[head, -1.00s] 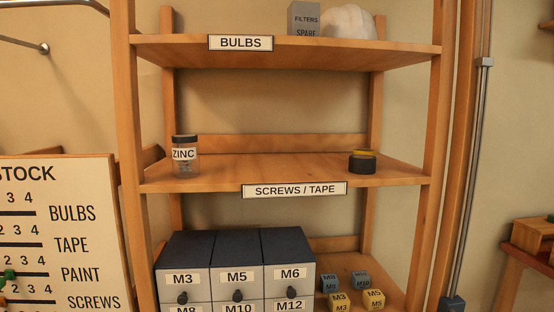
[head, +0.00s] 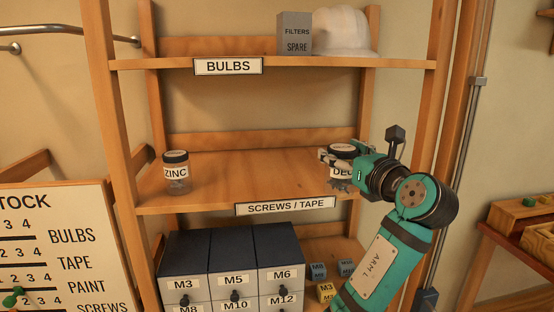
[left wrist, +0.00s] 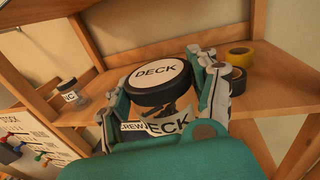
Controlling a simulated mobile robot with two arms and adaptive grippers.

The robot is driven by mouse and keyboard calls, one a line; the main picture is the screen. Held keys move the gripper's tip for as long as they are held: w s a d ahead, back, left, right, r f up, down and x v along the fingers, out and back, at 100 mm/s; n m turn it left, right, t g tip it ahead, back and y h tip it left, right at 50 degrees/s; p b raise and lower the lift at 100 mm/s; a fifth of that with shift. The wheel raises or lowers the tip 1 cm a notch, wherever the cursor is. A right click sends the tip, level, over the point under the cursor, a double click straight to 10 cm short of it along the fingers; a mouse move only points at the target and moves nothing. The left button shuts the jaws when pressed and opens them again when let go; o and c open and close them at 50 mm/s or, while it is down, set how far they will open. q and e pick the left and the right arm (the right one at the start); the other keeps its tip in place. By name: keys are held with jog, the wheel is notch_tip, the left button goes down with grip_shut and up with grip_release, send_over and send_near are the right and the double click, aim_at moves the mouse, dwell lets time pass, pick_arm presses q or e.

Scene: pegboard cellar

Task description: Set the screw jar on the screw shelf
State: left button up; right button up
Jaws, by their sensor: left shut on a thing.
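The screw jar (head: 341,172), a clear jar with a dark lid and a DECK label, is in my left gripper (head: 340,162) at the right end of the screw shelf. In the left wrist view the jar's lid (left wrist: 157,82) is between the shut fingers (left wrist: 165,90). The screw shelf (head: 250,172) is the middle board, with a SCREWS / TAPE sign (head: 285,206). The jar is near the shelf's front edge; I cannot tell whether it touches the board. A ZINC jar (head: 176,173) stands upright at the shelf's left end. My right gripper is out of view.
Yellow and dark tape rolls (left wrist: 239,55) lie on the shelf's right end, just beyond my fingers. The middle of the shelf is clear. The bulbs shelf (head: 150,64) is above, with a filter box (head: 295,34) and white helmet (head: 342,32). Grey drawers (head: 235,250) stand below.

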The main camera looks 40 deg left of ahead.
pick_arm(q)
jog(key=shift+w+a+r, duration=0.2)
jog(key=shift+r, duration=0.25)
jog(key=w+a+f+p, duration=0.1)
jog(key=w+a+p, duration=0.2)
jog(key=a, duration=0.1)
jog(key=w+a+f+p, duration=0.2)
jog(key=w+a, duration=0.1)
jog(key=a, duration=0.1)
jog(key=w+a+f+p, duration=0.1)
jog(key=w+a+p, duration=0.2)
jog(key=a, duration=0.1)
jog(key=shift+a+f+p, duration=0.25)
jog(key=shift+p, duration=0.05)
jog(key=shift+f, duration=0.35)
jog(key=o, duration=1)
jog(key=shift+f, duration=0.2)
jog(key=o, duration=0.5)
